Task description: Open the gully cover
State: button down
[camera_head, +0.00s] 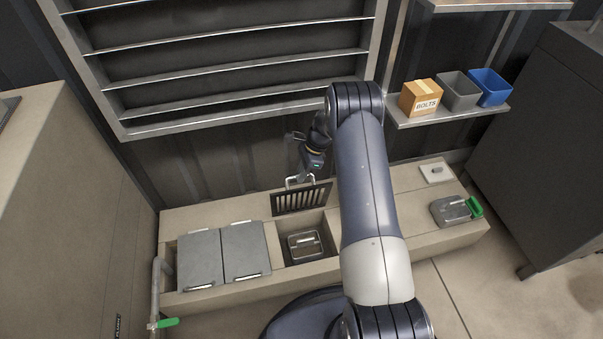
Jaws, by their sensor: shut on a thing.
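The gully cover (302,200) is a dark slatted grate. It stands tilted up at the back edge of a square opening in the beige plinth, and the opening in front of it is uncovered. My gripper (300,179) is at the grate's upper edge, shut on its pale handle (291,182). The fingertips are small in this view, and the exact contact is hard to see. Inside the opening lies a grey metal box with a handle (305,246).
Two grey lids (200,262) lie left of the opening. A pipe with a green lever (167,323) stands at the front left. A metal box with a green handle (452,211) and a white plate (436,172) are at the right. A shelf above holds a BOLTS carton (421,98) and bins.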

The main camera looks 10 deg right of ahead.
jog(key=shift+s+f, duration=0.2)
jog(key=shift+f, duration=0.2)
jog(key=c, duration=1.7)
grip_release()
jog(key=shift+w+d, duration=0.1)
jog(key=o, duration=0.3)
jog(key=shift+r, duration=0.1)
jog(key=shift+r, duration=0.15)
jog(key=p+v, duration=0.2)
jog(key=v, duration=0.8)
jog(key=shift+w+r+p, duration=0.15)
jog(key=shift+r+p, duration=0.1)
jog(key=shift+p, duration=0.05)
jog(key=shift+d, duration=0.1)
